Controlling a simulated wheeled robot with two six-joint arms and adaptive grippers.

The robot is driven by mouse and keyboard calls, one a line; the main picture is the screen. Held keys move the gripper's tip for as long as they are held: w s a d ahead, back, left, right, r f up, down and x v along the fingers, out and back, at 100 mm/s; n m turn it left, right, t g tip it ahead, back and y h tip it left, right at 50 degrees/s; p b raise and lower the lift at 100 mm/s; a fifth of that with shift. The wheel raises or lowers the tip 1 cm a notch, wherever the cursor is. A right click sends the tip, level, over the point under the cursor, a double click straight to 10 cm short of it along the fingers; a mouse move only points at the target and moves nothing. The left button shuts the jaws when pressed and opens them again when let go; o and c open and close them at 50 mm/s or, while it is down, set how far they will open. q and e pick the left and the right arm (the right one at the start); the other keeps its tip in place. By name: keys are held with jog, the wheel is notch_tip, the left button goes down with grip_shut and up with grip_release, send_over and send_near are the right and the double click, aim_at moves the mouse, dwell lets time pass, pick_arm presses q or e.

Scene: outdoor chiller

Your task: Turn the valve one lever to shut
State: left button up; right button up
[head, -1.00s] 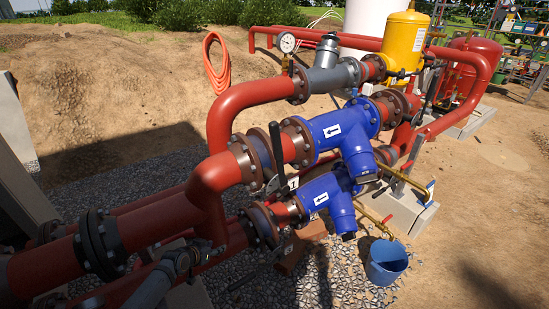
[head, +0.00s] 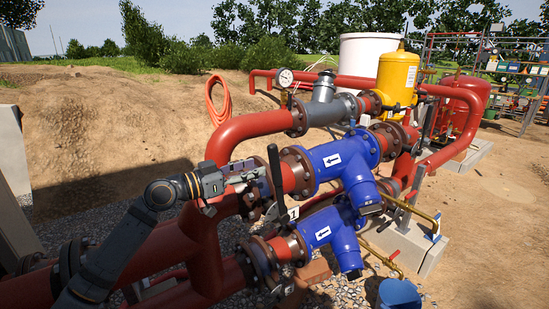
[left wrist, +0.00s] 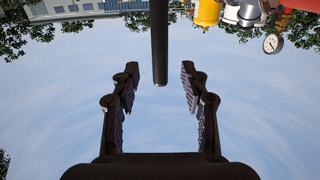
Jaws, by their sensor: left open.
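The black valve lever (head: 275,172) stands nearly upright in front of the upper red pipe, left of the upper blue strainer (head: 341,161). A white tag marked 1 (head: 293,213) shows near its lower end. My left gripper (head: 254,178) is just left of the lever in the head view. In the left wrist view its two fingers (left wrist: 160,75) are spread wide. The lever (left wrist: 159,40) comes in from the top there and its free end lies between the fingertips, with clear gaps on both sides. My right gripper is not in view.
A lower blue strainer (head: 331,230) and red pipes (head: 140,258) lie below. A grey pipe section with a pressure gauge (head: 285,77) and a yellow vessel (head: 398,75) stand behind. Open sand lies to the right.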

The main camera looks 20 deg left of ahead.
aim_at(270, 163)
pick_arm(q)
jog(key=p+x, duration=0.2)
jog(key=x, duration=0.6)
jog(key=shift+p, duration=0.3)
grip_shut()
